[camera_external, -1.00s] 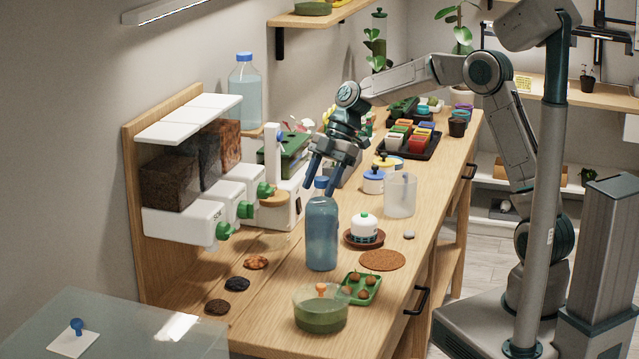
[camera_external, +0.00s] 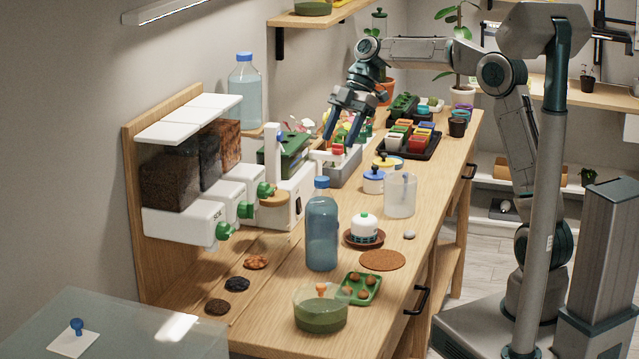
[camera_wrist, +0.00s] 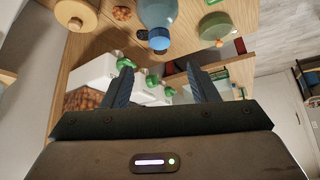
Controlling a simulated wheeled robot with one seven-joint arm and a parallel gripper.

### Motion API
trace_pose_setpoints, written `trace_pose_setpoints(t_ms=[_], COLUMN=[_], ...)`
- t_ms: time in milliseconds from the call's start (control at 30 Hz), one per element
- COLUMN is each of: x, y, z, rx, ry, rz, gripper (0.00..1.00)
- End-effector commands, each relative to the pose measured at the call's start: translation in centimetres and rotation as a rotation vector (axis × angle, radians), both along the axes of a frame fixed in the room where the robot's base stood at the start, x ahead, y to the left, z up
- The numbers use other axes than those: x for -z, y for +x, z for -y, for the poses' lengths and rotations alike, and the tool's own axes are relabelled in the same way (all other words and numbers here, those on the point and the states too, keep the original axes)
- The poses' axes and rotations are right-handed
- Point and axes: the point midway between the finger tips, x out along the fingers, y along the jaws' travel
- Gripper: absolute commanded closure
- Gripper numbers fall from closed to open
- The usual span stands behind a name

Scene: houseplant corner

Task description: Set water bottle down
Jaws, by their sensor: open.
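The water bottle (camera_external: 322,232), blue and clear with a blue cap, stands upright on the wooden bench, left of the white pot on its brown saucer. It also shows in the wrist view (camera_wrist: 157,14), cap toward me. My gripper (camera_external: 338,141) is open and empty. It is above and behind the bottle in the external view, apart from it, over the far part of the bench near a grey planter. In the wrist view both dark fingers (camera_wrist: 160,84) are spread with nothing between them.
On the bench (camera_external: 285,322) near the bottle are a green bowl (camera_external: 320,314), a green tray (camera_external: 361,290), a cork mat (camera_external: 382,260), a white pot (camera_external: 364,229) and a clear jug (camera_external: 400,196). White dispensers (camera_external: 185,226) stand to the left. A second bottle (camera_external: 244,95) stands on a shelf.

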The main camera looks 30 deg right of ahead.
Motion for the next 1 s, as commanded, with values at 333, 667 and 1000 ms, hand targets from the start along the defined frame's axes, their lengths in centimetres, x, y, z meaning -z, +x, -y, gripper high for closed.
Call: trace_pose_setpoints(t_ms=[333, 667, 1000], x=[1.8, 5.6, 10.3], y=[-5.4, -15.1, -22.9], z=[7.3, 18.9, 24.9], rx=[0.513, 1.316, 1.833], ry=[-0.257, -0.383, -0.305], rz=[-0.065, -0.123, -0.197], gripper=[0.46, 0.46, 0.46])
